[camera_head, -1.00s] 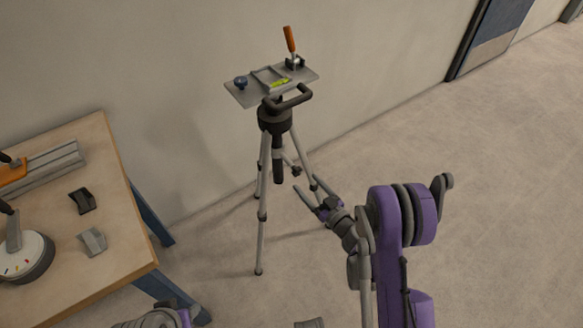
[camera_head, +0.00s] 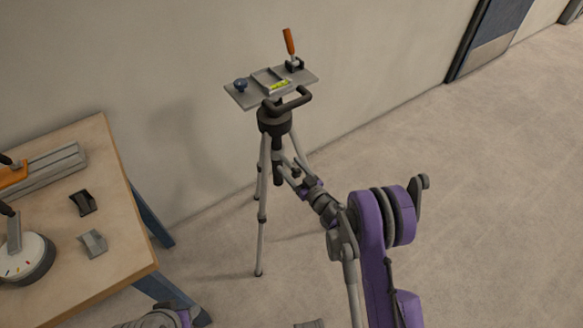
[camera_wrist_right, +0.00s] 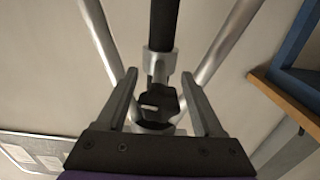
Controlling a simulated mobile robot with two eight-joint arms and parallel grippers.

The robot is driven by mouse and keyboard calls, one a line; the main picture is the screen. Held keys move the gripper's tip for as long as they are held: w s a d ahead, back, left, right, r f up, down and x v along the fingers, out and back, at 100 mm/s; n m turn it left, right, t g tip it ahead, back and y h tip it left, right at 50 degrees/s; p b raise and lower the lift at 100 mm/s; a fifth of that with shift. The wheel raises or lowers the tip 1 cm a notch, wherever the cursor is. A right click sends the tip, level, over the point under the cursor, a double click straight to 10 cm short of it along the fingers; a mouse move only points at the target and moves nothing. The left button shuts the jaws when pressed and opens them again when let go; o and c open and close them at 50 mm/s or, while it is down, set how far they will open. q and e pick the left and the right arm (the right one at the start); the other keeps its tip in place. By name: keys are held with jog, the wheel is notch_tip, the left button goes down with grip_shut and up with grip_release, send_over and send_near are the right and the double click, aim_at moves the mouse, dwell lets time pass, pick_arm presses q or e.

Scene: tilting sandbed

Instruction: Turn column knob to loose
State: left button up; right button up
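The tripod's column knob is a dark lobed knob with a small white mark; it shows in the right wrist view (camera_wrist_right: 158,103) below the dark centre column (camera_wrist_right: 163,25). My right gripper (camera_wrist_right: 159,73) is open, its two fingers on either side of the knob with visible gaps. In the head view the right gripper (camera_head: 288,170) reaches in among the tripod's legs just below the head, and the knob there is small and partly hidden. The tripod (camera_head: 262,205) stands upright.
A tilting plate (camera_head: 245,97) with an orange-handled lever (camera_head: 289,42), a blue knob (camera_head: 240,84) and a yellow-green level (camera_head: 279,86) tops the tripod. A wooden table (camera_head: 125,240) with several parts stands at left. A wall is behind; the floor at right is clear.

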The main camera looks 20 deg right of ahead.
grip_shut()
jog(key=shift+f+n+b, duration=0.1)
jog(key=shift+n+b, duration=0.5)
jog(key=shift+n, duration=0.3)
jog(key=n+b, duration=0.1)
jog(key=n, duration=0.1)
jog(key=shift+n, duration=0.3)
jog(key=n+b, duration=0.1)
jog(key=n, duration=0.3)
jog(key=shift+d+n+b, duration=0.1)
jog(key=shift+n+b, duration=0.2)
jog(key=shift+b, duration=0.05)
jog(key=n+b, duration=0.1)
jog(key=n, duration=0.9)
jog(key=shift+r+n+b, duration=0.2)
jog(key=shift+n+b, duration=0.1)
jog(key=shift+n, duration=0.1)
